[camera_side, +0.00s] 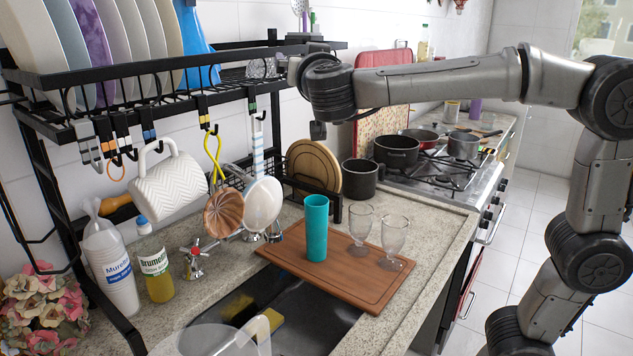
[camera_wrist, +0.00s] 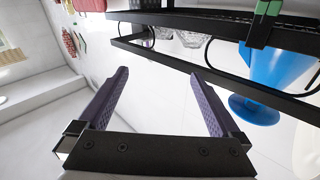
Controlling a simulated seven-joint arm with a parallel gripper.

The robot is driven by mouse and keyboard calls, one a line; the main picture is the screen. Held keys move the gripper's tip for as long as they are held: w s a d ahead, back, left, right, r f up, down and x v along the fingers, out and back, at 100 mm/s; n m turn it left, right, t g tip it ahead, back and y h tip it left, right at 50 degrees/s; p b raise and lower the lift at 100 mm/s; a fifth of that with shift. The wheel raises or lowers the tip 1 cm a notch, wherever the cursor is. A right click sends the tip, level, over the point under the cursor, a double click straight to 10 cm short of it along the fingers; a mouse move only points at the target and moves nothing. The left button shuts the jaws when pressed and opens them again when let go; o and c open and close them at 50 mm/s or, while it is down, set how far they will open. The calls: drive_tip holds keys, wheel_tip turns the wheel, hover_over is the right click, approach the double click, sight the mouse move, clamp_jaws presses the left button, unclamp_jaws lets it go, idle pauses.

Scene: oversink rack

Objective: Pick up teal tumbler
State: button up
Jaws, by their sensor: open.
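The teal tumbler (camera_side: 316,228) stands upright on the brown wooden board (camera_side: 345,268) over the sink in the side view. It is not seen in the wrist view. My gripper's two purple fingers (camera_wrist: 160,78) are wide apart with nothing between them in the wrist view. In the side view my wrist is above the tumbler, near the right end of the rack's top shelf, and the fingers cannot be made out clearly there.
Two clear goblets, a nearer one (camera_side: 394,240) and a farther one (camera_side: 360,228), stand right of the tumbler. A dark mug (camera_side: 359,180) stands behind.

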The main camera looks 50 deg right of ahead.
wheel_tip(320, 180, down, 3)
drive_tip(key=s+d+g+h, duration=0.1)
drive_tip(key=s+d+g, duration=0.1)
drive_tip(key=g, duration=0.1)
approach(316, 240)
drive_tip(key=shift+m, duration=0.4)
drive_tip(key=x, duration=0.5)
drive_tip(key=shift+s+d, duration=0.25)
drive_tip(key=shift+d, duration=0.15)
drive_tip(key=shift+w+d+f, duration=0.1)
drive_tip(key=shift+f, duration=0.05)
drive_tip(key=shift+w+d, duration=0.2)
drive_tip(key=shift+d, duration=0.05)
drive_tip(key=x, duration=0.6)
drive_tip(key=shift+w, duration=0.5)
drive_tip(key=shift+c, duration=0.2)
drive_tip(key=c, duration=1.4)
